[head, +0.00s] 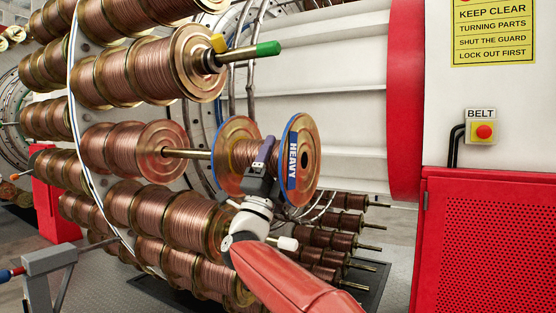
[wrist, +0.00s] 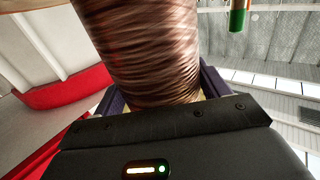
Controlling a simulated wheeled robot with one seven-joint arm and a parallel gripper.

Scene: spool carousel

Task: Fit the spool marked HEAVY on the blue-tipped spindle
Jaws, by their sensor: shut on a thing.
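The spool marked HEAVY (head: 292,160) has copper wire, brass flanges and blue rims. My gripper (head: 262,165) is shut on it, around the wire between the flanges. In the wrist view the copper winding (wrist: 140,50) fills the middle, between the jaws. The spool's axis lies roughly level, and its right flange shows a dark bore. A bare spindle (head: 187,153) runs from the carousel to the spool's left flange. Its tip is hidden there, so its colour does not show, and I cannot tell whether it is inside the bore or behind the flange.
A green-tipped spindle (head: 268,48) sticks out above the held spool and also shows in the wrist view (wrist: 238,18). Wire-filled spools (head: 165,70) crowd the carousel at left. A red cabinet (head: 485,240) and a BELT stop button (head: 484,131) stand at right.

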